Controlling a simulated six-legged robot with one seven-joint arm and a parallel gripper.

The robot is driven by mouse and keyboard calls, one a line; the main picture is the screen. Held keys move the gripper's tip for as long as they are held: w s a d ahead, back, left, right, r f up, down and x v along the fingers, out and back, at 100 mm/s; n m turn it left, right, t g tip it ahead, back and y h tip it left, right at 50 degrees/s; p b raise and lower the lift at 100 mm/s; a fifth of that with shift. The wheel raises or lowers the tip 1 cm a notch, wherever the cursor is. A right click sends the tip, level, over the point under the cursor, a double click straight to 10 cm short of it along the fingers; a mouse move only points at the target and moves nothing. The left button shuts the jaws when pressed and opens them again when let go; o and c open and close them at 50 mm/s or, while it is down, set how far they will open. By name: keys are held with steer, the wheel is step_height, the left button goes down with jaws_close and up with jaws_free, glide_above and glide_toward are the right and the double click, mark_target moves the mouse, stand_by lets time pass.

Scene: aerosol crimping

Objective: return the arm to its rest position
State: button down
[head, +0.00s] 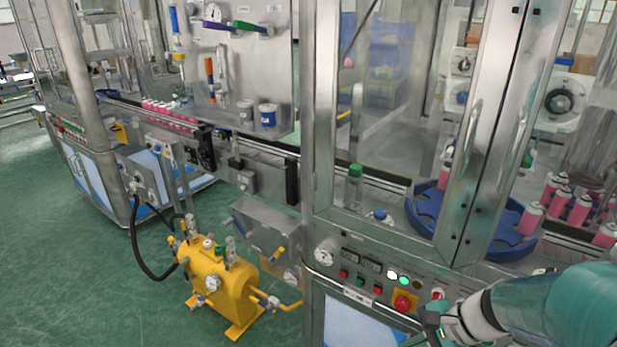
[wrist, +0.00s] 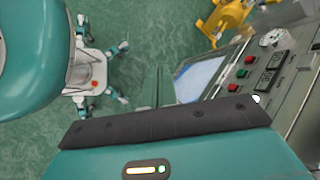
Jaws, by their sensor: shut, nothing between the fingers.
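My teal arm (head: 560,308) reaches in from the lower right of the head view. My gripper (head: 434,324) is at its end, in front of the control panel (head: 350,262), close to the red emergency button on its yellow plate (head: 403,302). It is shut and holds nothing. I cannot tell from this angle whether it touches the panel. In the wrist view, my teal housing with a dark bar fills the bottom, and the panel (wrist: 262,80) shows at the right.
The machine's metal-framed glass doors (head: 490,130) rise above the panel. Behind them are a blue round tray (head: 425,205) and several pink cans (head: 578,210). A yellow tank (head: 222,290) with a black hose stands on the green floor (head: 75,260), which is open at the left.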

steer(key=s+a+r+n+t+h, duration=0.1)
steer(key=s+a+r+n+h, duration=0.1)
steer(key=r+n, duration=0.5)
steer(key=s+a+r+n+t+h, duration=0.2)
steer(key=s+r+n+h, duration=0.2)
steer(key=r+n, duration=0.3)
steer(key=shift+s+a+r+h, duration=0.2)
steer(key=shift+s+r+h, duration=0.1)
steer(key=shift+h, duration=0.1)
steer(key=shift+d, duration=0.1)
stand_by(1.4)
